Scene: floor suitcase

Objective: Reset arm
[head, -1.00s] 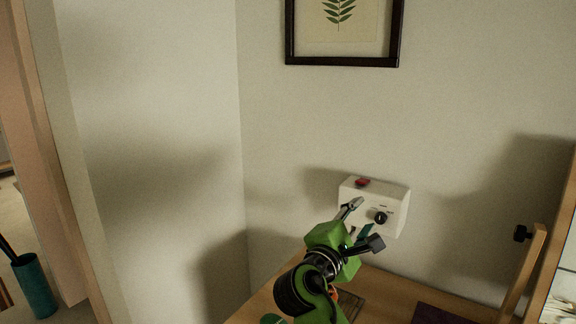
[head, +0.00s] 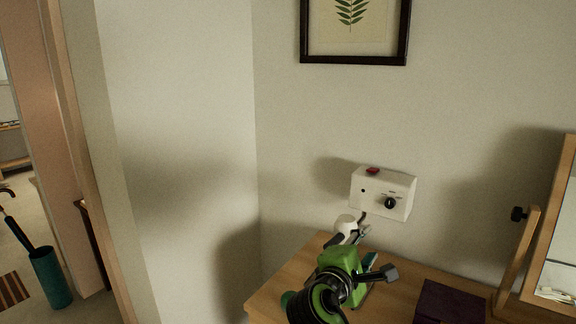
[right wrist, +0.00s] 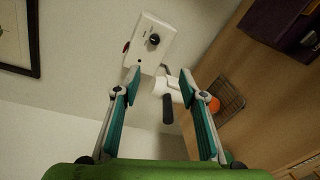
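My right gripper (head: 358,238) is at the end of the green arm, low in the middle of the head view, in front of and below the white wall box. In the right wrist view its two teal-padded fingers (right wrist: 161,82) are spread apart with nothing held between them. A white rounded part with a dark handle (right wrist: 168,92) shows beyond and between the fingers; the head view also shows the white part (head: 345,223) beside the gripper. I cannot tell whether the fingers touch it. My left gripper is not in view.
The white box (head: 370,196) on the wall has a red button and black knob. Below is a wooden tabletop (head: 395,305) with a dark purple box (head: 448,302) and a mirror stand (head: 518,262). A framed leaf picture (head: 354,58) hangs above. A teal umbrella holder (head: 50,278) stands at left.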

